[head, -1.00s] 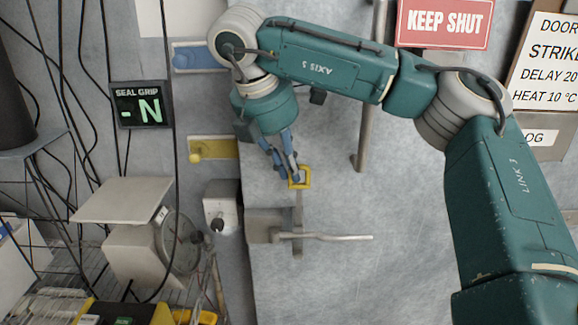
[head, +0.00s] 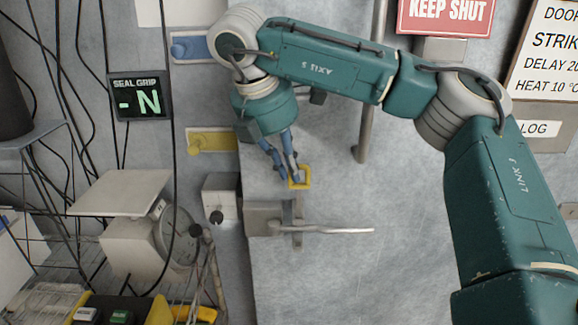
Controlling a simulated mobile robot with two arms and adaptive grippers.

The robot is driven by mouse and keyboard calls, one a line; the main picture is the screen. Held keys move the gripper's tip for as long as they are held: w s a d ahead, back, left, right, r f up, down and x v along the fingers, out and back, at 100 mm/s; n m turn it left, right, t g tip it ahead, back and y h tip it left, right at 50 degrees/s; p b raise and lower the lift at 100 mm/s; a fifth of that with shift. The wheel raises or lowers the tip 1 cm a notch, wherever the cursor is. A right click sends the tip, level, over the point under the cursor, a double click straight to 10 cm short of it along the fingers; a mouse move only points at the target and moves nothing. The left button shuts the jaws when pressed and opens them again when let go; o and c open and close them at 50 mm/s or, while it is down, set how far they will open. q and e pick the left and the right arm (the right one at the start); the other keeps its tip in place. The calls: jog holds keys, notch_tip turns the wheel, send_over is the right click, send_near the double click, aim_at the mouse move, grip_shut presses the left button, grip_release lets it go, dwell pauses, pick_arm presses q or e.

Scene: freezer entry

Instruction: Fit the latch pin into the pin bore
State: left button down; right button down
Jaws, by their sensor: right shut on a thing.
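My right gripper (head: 291,178) has blue fingers and is shut on a small yellow square loop (head: 306,177), which looks like the latch pin's pull. The pin's shank cannot be told apart clearly. The loop is held just above the grey metal latch block (head: 263,219) at the door's left edge. A grey upright strip (head: 298,238) crosses the latch below the loop, and a lever (head: 335,230) sticks out to the right. The pin bore's opening is not clearly visible. My left gripper is not in view.
A grey box with a black knob (head: 218,200) is left of the latch. A vertical door handle (head: 366,100) stands to its right. Scales (head: 125,195) and a wire rack with hanging cables fill the left. A seal display (head: 141,96) reads "-N". The lower door face is clear.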

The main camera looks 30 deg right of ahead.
jog(key=shift+f+b, duration=3.2)
jog(key=shift+f, duration=0.5)
jog(key=c, duration=2.2)
grip_release()
jog(key=o, duration=0.5)
jog(key=v, duration=1.2)
